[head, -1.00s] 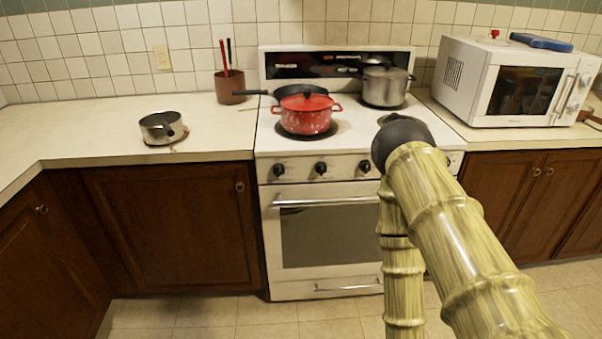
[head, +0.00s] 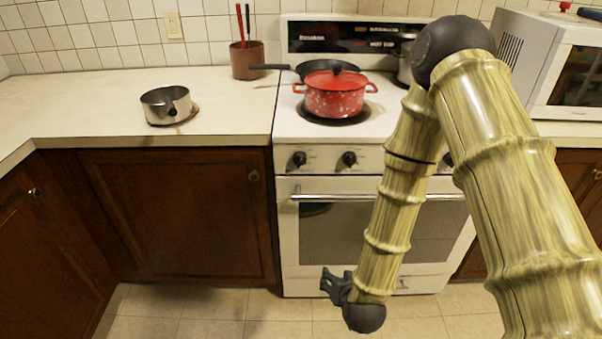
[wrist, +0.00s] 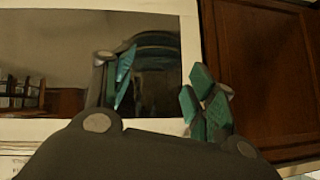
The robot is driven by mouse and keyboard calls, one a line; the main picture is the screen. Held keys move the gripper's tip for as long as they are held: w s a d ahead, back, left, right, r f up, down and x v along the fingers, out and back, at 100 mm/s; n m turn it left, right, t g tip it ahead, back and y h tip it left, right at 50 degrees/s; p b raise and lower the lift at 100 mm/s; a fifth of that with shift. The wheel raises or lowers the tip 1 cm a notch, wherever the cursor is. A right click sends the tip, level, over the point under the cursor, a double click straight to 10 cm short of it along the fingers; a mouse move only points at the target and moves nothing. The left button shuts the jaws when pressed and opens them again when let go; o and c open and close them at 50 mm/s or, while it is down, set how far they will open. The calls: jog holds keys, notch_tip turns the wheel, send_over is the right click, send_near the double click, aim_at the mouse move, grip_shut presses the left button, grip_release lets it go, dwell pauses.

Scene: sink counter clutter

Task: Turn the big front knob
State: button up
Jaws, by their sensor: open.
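The white stove (head: 287,250) has dark round knobs along its front panel. Two knobs (head: 299,158) (head: 349,158) show clearly to the left of my arm, and another (head: 447,159) is partly hidden by my arm. I cannot tell which knob counts as the big one. My gripper (head: 326,283) hangs low in front of the oven door, well below the knobs and apart from them. It points left in the head view. In the wrist view its teal-padded fingers (wrist: 160,95) are spread and empty, with the oven window behind. No knob is recognisable there.
A red pot (head: 335,98), a dark pan (head: 326,67) and a steel pot (head: 404,65) stand on the stove. A small saucepan (head: 167,105) sits on the left counter. A microwave (head: 560,75) is at right. Brown cabinets (head: 180,215) flank the stove; floor in front is clear.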

jog(key=w+a+r+m+t+b, duration=0.1)
jog(key=w+a+r+t+b, duration=0.1)
jog(key=w+a+r+t, duration=0.45)
jog(key=m+t+b, duration=0.1)
jog(key=t+b, duration=0.1)
send_near(300, 163)
jog(key=w, duration=0.9)
jog(key=shift+w+a, duration=0.1)
jog(key=shift+a, duration=0.25)
jog(key=shift+c, duration=0.5)
jog(key=shift+m, duration=0.3)
jog(key=c, duration=0.9)
